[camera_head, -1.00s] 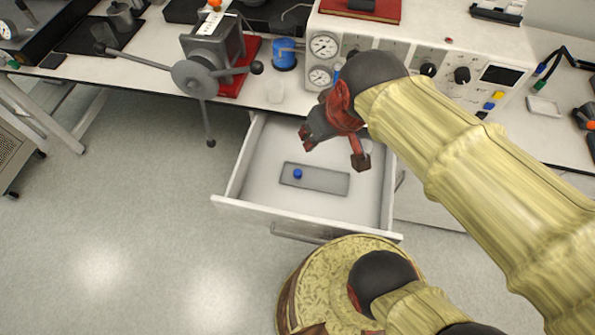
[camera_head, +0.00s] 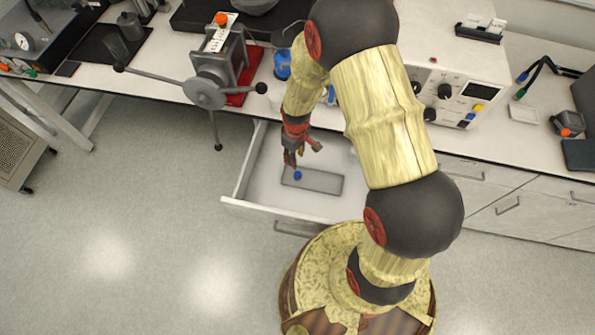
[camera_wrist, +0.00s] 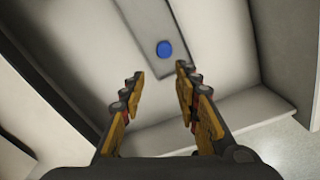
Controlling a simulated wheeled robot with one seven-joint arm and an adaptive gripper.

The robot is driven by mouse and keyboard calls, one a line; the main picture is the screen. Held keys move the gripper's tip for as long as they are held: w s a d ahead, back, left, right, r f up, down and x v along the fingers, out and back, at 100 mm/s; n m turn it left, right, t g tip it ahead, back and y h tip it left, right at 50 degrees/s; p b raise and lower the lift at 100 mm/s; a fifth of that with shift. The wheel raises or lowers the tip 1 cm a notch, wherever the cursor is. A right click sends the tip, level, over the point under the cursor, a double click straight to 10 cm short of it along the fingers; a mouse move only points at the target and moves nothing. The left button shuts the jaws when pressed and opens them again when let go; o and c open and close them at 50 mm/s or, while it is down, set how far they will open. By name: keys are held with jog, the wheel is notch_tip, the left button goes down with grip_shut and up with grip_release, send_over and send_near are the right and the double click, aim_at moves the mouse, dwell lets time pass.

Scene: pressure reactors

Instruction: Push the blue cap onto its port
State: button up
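The small round blue cap (camera_head: 298,175) lies on a flat grey tray (camera_head: 322,182) inside an open white drawer. The cap also shows in the wrist view (camera_wrist: 164,49), beyond my fingertips and a little right of the gap's middle. My gripper (camera_head: 294,158) points down into the drawer, just above and near the cap. In the wrist view my gripper (camera_wrist: 158,84) has its two fingers well apart with nothing between them. The cap's port cannot be made out; much of the control panel is hidden behind my arm.
The open drawer (camera_head: 275,212) has walls close around my gripper. A press with long handles (camera_head: 205,92) overhangs the bench edge at left. A white control unit (camera_head: 470,75) stands behind my arm.

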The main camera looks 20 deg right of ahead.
aim_at(298, 174)
jog(key=shift+s+f, duration=0.25)
jog(key=shift+f, duration=0.5)
jog(key=shift+s+f, duration=0.25)
jog(key=shift+f, duration=0.45)
jog(key=shift+f, duration=0.1)
jog(key=shift+f, duration=1.2)
jog(key=f, duration=0.1)
jog(key=f+b, duration=0.1)
jog(key=f, duration=0.3)
jog(key=shift+s+f, duration=0.1)
jog(key=shift+s, duration=0.15)
jog(key=c, duration=0.3)
jog(key=c, duration=0.4)
